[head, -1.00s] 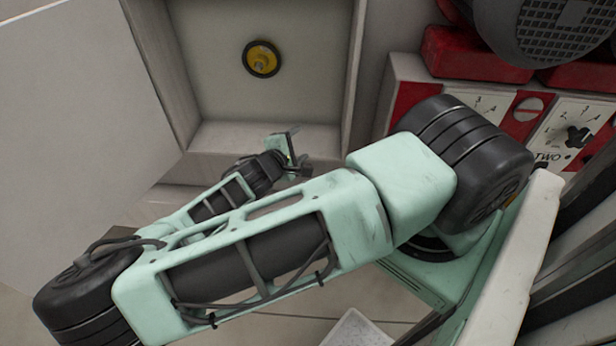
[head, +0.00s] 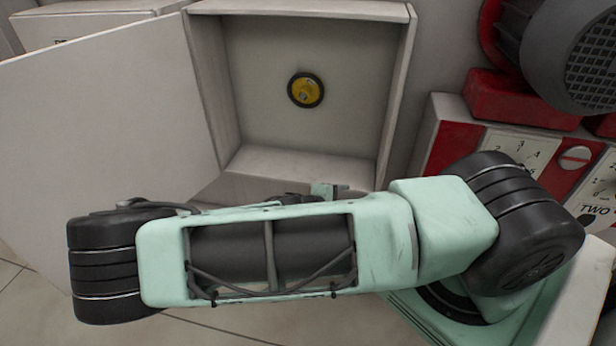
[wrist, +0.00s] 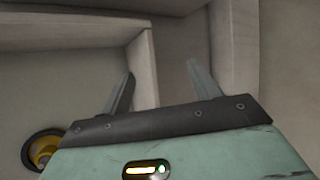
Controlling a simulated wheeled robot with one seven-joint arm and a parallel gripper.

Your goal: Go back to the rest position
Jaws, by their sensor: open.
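My gripper (wrist: 160,85) is open in the wrist view, with its two fingers apart and nothing between them. In the head view it is mostly hidden behind my arm, and only a small part shows below the opening of the cabinet. An open grey cabinet (head: 400,95) stands behind my arm, its wide door swung out to the left. A round yellow and black knob (head: 306,90) is on the cabinet's back wall. The knob also shows at the lower left of the wrist view (wrist: 42,148), beside my gripper and apart from it.
The open door (head: 110,130) fills the left side of the head view. A red and white control panel (head: 520,150) with dials and a dark motor (head: 575,50) stand at the right. Tiled floor (head: 120,325) shows at the lower left.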

